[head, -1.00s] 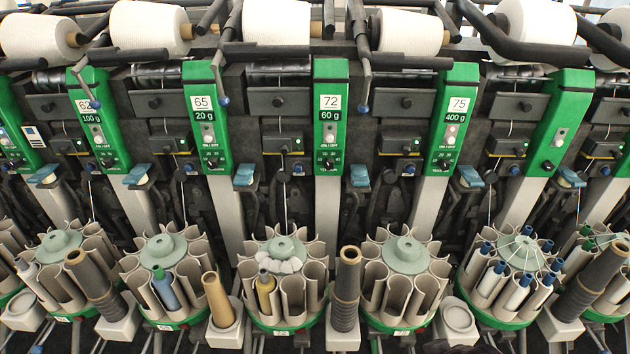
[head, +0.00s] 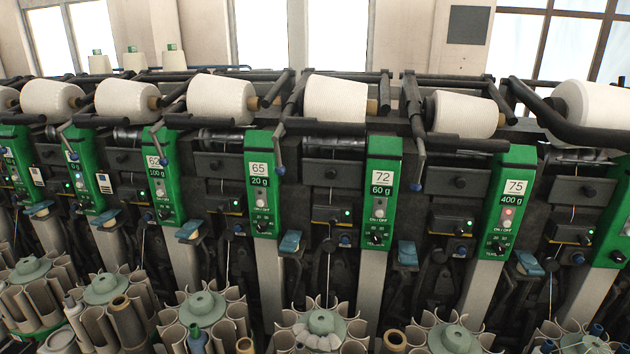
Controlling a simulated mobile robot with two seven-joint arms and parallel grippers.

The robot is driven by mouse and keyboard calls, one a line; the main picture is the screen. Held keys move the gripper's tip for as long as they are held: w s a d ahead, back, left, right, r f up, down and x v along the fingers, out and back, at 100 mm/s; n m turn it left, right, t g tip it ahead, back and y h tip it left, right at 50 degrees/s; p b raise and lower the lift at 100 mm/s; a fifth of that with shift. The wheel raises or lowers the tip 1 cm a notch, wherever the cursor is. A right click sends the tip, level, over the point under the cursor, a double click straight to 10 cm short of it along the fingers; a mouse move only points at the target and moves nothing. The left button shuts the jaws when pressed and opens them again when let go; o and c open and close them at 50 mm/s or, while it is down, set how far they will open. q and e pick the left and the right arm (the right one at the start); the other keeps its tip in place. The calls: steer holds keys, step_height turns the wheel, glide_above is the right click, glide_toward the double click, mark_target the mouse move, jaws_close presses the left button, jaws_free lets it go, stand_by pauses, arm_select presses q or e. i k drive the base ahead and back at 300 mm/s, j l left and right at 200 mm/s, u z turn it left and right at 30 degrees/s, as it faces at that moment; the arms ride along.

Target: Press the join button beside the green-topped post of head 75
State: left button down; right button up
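The green-topped post of head 75 (head: 507,200) stands right of the middle in the head view. It carries a white 75 label, a dark 400 g display and a reddish lit spot above a pale round ON/OFF button (head: 506,224). A dark box (head: 450,226) with a small light sits to the left of the post, and another dark box (head: 570,232) sits to its right. I cannot tell from here which small part is the join button. Neither of my grippers is in view.
Posts 72 (head: 380,190) and 65 (head: 261,190) stand to the left. White yarn cones (head: 465,115) lie along the top behind dark bars and levers, which stick out forward. Round pale cop magazines (head: 455,338) line the bottom edge. Windows are behind.

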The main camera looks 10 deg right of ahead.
mark_target(462, 251)
steer(key=z, duration=1.25)
